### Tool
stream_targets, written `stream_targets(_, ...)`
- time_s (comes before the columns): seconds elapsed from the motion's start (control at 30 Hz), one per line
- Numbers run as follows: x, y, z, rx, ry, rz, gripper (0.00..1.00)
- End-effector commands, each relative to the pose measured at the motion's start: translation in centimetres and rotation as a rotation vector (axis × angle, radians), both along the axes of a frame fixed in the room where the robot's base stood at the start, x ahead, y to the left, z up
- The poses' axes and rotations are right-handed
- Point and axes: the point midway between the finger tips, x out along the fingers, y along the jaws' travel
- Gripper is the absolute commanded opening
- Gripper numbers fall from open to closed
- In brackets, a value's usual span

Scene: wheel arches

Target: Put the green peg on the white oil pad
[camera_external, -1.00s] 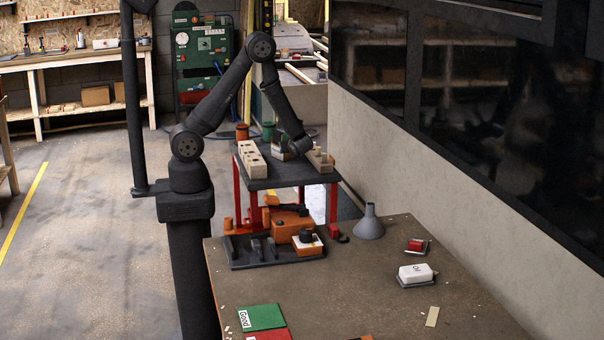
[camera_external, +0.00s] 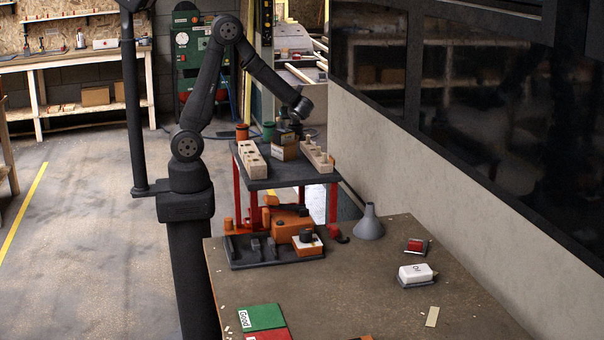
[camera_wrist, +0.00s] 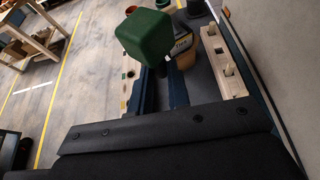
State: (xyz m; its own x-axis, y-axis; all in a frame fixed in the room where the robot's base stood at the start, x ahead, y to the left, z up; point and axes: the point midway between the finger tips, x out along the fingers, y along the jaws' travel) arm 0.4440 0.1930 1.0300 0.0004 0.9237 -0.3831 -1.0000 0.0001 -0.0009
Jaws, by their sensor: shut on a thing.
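The green peg (camera_wrist: 145,33) is a dark green block with rounded edges, near the top middle of the wrist view. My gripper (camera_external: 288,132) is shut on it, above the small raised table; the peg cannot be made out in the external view. The white oil pad (camera_external: 416,272) is a white block with dark lettering on a dark base. It lies on the big bench at the right, well away from my gripper.
On the raised table (camera_external: 262,184) stand a long pale wooden block with holes (camera_external: 252,160), a pale holder (camera_external: 317,158) with pegs and a box (camera_external: 285,152). A grey funnel (camera_external: 369,224), a red item (camera_external: 417,246) and a green pad (camera_external: 262,316) lie on the bench. Its middle is clear.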

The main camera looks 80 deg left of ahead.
Motion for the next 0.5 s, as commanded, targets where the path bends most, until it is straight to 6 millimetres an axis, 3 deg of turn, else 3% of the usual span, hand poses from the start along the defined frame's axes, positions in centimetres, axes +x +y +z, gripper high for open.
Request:
stream_targets(0.13,0.3,-0.2,1.7,0.0,-0.001,-0.01,0.0)
stream_targets(0.37,4.1,-3.6,1.3,0.001,0.001,-0.139,0.0)
stream_targets(0.5,7.1,-6.9,1.1,0.001,0.001,-0.251,0.0)
